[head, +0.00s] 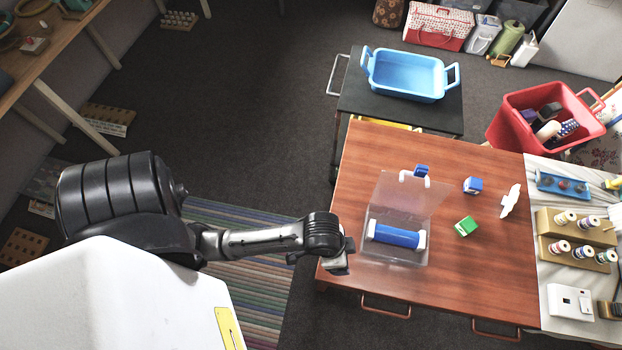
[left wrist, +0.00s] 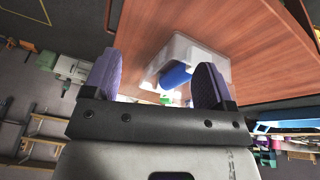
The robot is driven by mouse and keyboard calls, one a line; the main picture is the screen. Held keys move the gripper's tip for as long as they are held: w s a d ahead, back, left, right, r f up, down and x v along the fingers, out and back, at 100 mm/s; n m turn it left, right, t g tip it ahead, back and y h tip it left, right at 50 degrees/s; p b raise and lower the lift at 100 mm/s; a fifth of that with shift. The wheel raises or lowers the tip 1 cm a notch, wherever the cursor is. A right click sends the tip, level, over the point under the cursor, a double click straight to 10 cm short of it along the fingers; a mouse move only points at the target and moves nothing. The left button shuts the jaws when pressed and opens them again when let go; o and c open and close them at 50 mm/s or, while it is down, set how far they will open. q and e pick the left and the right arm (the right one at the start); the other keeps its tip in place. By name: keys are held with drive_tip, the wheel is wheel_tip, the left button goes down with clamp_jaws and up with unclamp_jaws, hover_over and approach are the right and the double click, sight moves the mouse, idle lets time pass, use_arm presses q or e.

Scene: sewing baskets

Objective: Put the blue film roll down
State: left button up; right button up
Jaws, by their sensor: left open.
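The blue film roll (head: 395,236) has white ends and lies in a clear box (head: 418,256) with its lid raised, on the brown table (head: 480,285). In the left wrist view the roll (left wrist: 175,76) shows beyond my fingers, partly hidden by the whitish translucent box (left wrist: 185,45). My left gripper (head: 346,260) is at the table's left front edge, to the left of the box and apart from the roll. Its purple fingers (left wrist: 157,75) are spread, with nothing held between them. My right gripper is not in view.
A small blue item (head: 422,170) is behind the lid. A blue-and-white block (head: 472,186), a green block (head: 466,226) and a white piece (head: 510,201) stand to the right. A blue tray (head: 408,92) and a red bin (head: 508,128) are farther back. The table's front right is clear.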

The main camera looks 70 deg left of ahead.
use_arm(q)
drive_tip(key=s+a+r+n+y, duration=0.2)
drive_tip(key=s+a, duration=0.5)
drive_tip(key=s, duration=0.1)
drive_tip(key=shift+t, duration=0.3)
drive_tip(key=shift+f, duration=0.1)
drive_tip(key=shift+c, duration=0.3)
idle(0.5)
